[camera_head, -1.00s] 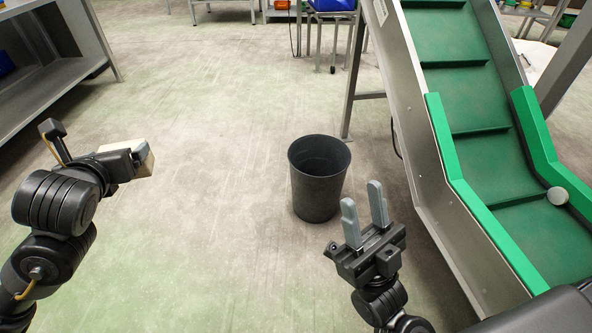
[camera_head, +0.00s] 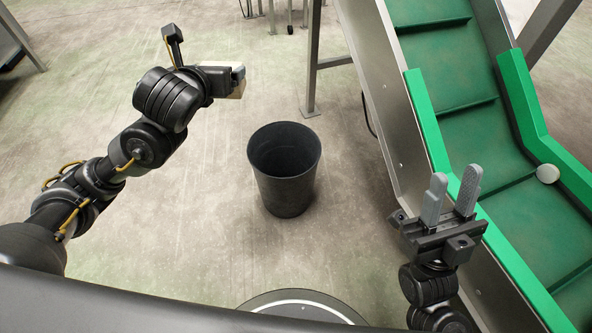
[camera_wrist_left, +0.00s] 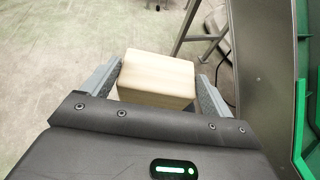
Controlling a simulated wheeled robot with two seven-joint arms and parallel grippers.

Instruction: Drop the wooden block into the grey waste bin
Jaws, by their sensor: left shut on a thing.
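The wooden block (camera_wrist_left: 158,78) is pale and box-shaped, and sits between the two fingers of my left gripper (camera_wrist_left: 160,90) in the left wrist view. In the head view my left gripper (camera_head: 238,76) is shut on the block (camera_head: 238,89), which is partly hidden by the fingers. It is held in the air, up and to the left of the bin in the picture. The grey waste bin (camera_head: 285,185) stands upright on the floor with its dark opening facing up. My right gripper (camera_head: 450,200) is open and empty, right of the bin and in front of the conveyor.
A sloping conveyor with a green belt (camera_head: 447,62) and green side guards fills the right side. A round pale object (camera_head: 547,173) lies on it. A metal leg (camera_head: 312,60) stands behind the bin. The floor left of the bin is clear.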

